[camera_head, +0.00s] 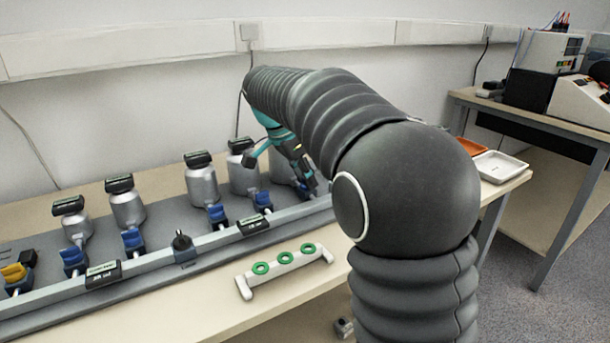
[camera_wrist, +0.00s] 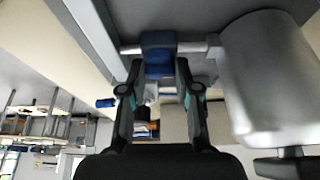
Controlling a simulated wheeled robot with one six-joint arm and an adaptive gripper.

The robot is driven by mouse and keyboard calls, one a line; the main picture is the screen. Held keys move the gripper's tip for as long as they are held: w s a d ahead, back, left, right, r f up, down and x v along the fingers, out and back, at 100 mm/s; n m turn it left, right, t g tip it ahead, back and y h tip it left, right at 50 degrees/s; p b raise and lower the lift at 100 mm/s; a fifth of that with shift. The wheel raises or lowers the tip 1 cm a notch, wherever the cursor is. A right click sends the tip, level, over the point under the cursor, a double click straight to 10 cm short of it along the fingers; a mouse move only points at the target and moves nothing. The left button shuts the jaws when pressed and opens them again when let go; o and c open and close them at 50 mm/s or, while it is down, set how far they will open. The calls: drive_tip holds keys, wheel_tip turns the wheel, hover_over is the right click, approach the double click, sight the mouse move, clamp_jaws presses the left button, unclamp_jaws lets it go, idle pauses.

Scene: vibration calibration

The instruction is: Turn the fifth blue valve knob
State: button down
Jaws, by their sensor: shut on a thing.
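A row of blue valve knobs runs along the grey bench rig in the head view: the first (camera_head: 73,257), second (camera_head: 133,238), third (camera_head: 217,213) and fourth (camera_head: 263,200), counted from the left. My gripper (camera_head: 304,174) reaches down at the right end of the row, by the fifth, which is mostly hidden in that view. In the wrist view, the two fingers of my gripper (camera_wrist: 160,72) stand on either side of the fifth blue knob (camera_wrist: 160,66) and are shut on it. The knob sits on a thin metal pipe beside a large grey cylinder (camera_wrist: 265,75).
Several grey canisters (camera_head: 201,184) stand behind the knobs. A yellow knob (camera_head: 14,273) is at the far left. A white stand with green rings (camera_head: 285,257) lies on the table in front. A white tray (camera_head: 500,166) is on the right. My arm covers the centre.

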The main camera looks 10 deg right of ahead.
drive_tip(key=c, duration=0.8)
unclamp_jaws()
drive_tip(key=shift+c, duration=0.2)
drive_tip(key=v, duration=1.2)
